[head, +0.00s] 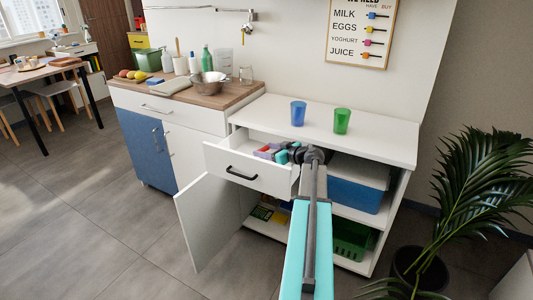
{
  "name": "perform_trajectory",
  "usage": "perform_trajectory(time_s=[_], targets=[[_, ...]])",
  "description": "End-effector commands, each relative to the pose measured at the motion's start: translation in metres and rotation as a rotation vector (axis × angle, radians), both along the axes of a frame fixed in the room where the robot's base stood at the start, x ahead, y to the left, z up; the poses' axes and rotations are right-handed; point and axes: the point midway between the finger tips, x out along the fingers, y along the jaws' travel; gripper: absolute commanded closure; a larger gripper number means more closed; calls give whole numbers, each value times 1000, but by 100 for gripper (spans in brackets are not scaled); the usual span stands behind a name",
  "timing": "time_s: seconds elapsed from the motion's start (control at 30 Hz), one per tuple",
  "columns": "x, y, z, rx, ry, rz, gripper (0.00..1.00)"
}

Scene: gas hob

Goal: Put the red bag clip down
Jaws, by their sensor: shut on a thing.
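The drawer (222,164) of the white cabinet is pulled open, with several small coloured items inside, grey, red and teal. My gripper (284,154) is low at the right part of the open drawer, reached by my arm from the front. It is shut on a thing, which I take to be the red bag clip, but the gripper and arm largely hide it. A small red patch (263,150) shows just left of the gripper; I cannot tell whether it is the held clip or another item in the drawer.
A blue cup (298,113) and a green cup (342,121) stand on the cabinet top (375,139). A cabinet door (207,222) hangs open below the drawer. A blue bin (357,189) and a green basket (352,240) sit on the shelves. A plant (480,190) stands right.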

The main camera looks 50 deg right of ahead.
Motion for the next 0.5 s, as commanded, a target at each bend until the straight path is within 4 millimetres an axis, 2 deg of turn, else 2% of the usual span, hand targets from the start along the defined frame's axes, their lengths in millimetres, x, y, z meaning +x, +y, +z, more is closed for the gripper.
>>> perform_trajectory(time_s=[0.03,0.1,0.13,0.23,0.5], targets=[[-2,0,-10,4,11,0,62],[-2,0,-11,4,13,0,62],[-2,0,-11,4,13,0,39],[-3,0,-12,4,14,0,23],[-3,-1,-13,3,14,-1,23]])
